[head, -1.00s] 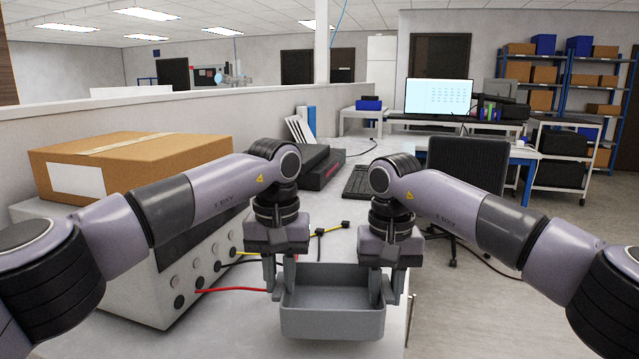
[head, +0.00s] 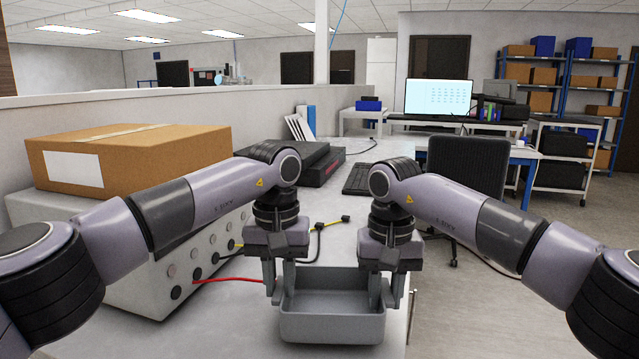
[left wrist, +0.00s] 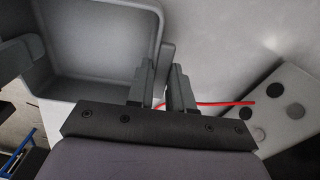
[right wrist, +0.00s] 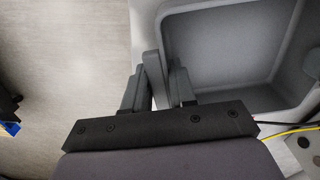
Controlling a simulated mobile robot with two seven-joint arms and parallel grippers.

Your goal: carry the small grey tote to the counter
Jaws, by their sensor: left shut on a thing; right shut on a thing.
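The small grey tote (head: 332,325) is an empty open box, held level between my two grippers in the head view. My left gripper (head: 278,295) is shut on its left wall. My right gripper (head: 386,295) is shut on its right wall. In the left wrist view the fingers (left wrist: 170,88) pinch the rim of the tote (left wrist: 95,90). In the right wrist view the fingers (right wrist: 160,85) pinch the opposite rim of the tote (right wrist: 225,90). The tote is over or on the light counter (head: 240,335); I cannot tell whether its bottom touches.
A pale instrument box with knobs (head: 150,280) stands left of the tote, a cardboard box (head: 135,160) on top. Red and yellow cables (head: 225,280) lie on the counter. A dark flat device (head: 318,165) and a keyboard (head: 357,180) lie behind. A black chair (head: 468,170) stands at right.

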